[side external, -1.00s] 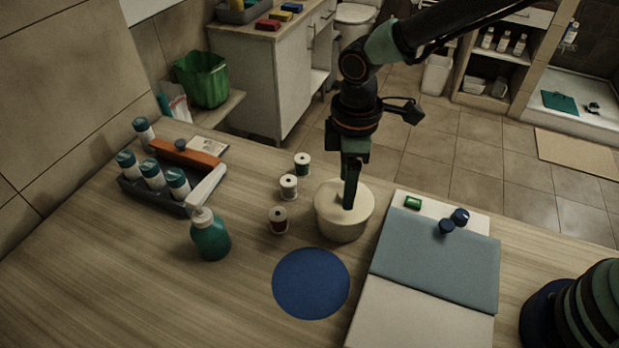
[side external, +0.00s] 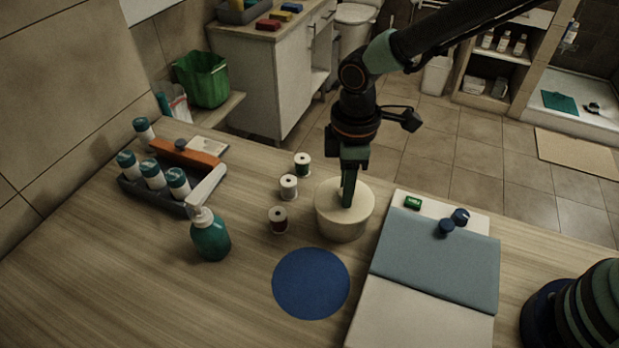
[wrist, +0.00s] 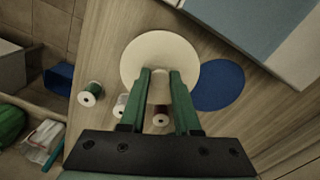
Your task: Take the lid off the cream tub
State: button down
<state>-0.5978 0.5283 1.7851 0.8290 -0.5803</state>
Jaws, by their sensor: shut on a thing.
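The cream tub (side external: 341,228) stands upright on the wooden table. Its round cream lid (side external: 328,199) sits on top, and the lid also shows in the wrist view (wrist: 148,52). My gripper (side external: 346,203) points down at the middle of the lid. In the wrist view the green fingers (wrist: 160,75) close around a pale knob on the lid. The knob is mostly hidden by the fingers in the side view. I see no gap between lid and tub.
Several thread spools (side external: 289,187) stand just left of the tub. A blue round mat (side external: 311,284) lies empty in front. A folded blue-grey cloth (side external: 440,262) lies on the right. A green pump bottle (side external: 210,236) and a bottle tray (side external: 133,189) are at left.

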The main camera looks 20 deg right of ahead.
notch_tip(320, 180, up, 19)
jog(key=s+d+f+m, duration=0.1)
jog(key=d+f+m, duration=0.3)
jog(key=d+m, duration=0.55)
jog(key=s+d+f+m, duration=0.1)
jog(key=d+f+m, duration=0.3)
jog(key=d, duration=1.1)
jog(key=a+r+n, duration=0.3)
jog(key=a+n, duration=0.1)
jog(key=a, duration=0.4)
jog(key=w+a+r+n, duration=0.1)
jog(key=a+r+n, duration=0.1)
jog(key=a+n, duration=0.3)
jog(key=w+a+r+n, duration=0.1)
jog(key=a+r+n, duration=0.2)
jog(key=a, duration=0.8)
jog(key=shift+a+r+n, duration=0.25)
jog(key=shift+r+n, duration=0.05)
jog(key=shift+n, duration=0.45)
jog(key=shift+f, duration=0.1)
notch_tip(320, 180, down, 19)
jog(key=shift+f, duration=0.2)
jog(key=shift+f, duration=0.25)
